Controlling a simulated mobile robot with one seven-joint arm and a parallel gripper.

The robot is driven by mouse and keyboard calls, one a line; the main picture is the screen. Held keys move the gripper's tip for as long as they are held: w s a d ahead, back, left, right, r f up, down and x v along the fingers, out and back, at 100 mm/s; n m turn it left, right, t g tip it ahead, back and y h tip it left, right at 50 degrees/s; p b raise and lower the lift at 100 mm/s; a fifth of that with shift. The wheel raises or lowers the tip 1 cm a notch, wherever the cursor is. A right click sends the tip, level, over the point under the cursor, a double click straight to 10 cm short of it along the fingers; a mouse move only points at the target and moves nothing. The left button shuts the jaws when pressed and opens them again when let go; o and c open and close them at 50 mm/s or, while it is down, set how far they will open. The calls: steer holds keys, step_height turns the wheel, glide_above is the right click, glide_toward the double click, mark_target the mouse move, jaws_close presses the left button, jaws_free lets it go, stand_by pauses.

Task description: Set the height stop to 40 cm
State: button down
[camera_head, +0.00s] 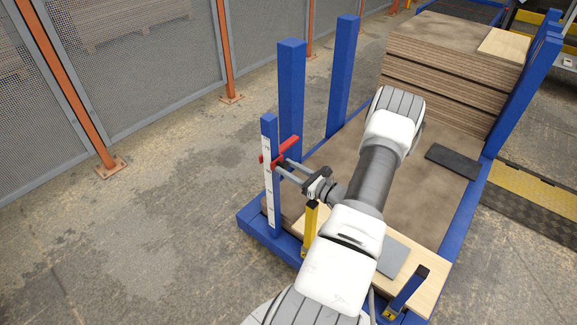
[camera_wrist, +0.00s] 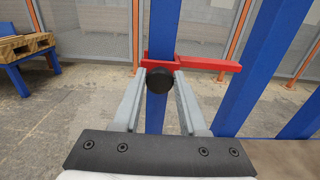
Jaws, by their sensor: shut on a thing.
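The height stop is a red slider (camera_head: 285,151) with a bar jutting right, on a blue post (camera_head: 269,126) of the blue rack. In the wrist view the red stop (camera_wrist: 212,64) crosses the post, with a black round knob (camera_wrist: 159,80) in front. My gripper (camera_head: 280,168) is shut on the knob, with one finger on each side in the wrist view (camera_wrist: 160,83). A white scale strip (camera_head: 269,205) runs down the post; its marks are too small to read. The stop sits near the strip's upper part.
Light boards (camera_head: 425,290) lie at the rack's front, with a yellow post (camera_head: 309,222) beside my arm. A tall stack of brown boards (camera_head: 445,75) stands at the back. Other blue posts (camera_head: 290,90) rise behind the stop. Open floor (camera_head: 150,240) lies left.

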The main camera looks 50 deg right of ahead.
steer(key=shift+r, duration=0.15)
steer(key=shift+c, duration=2.4)
jaws_free()
steer(key=shift+s, duration=0.1)
steer(key=s+d+p, duration=0.1)
steer(key=s+p, duration=0.2)
steer(key=s, duration=1.4)
steer(key=shift+s+d, duration=0.15)
steer(key=shift+d, duration=0.1)
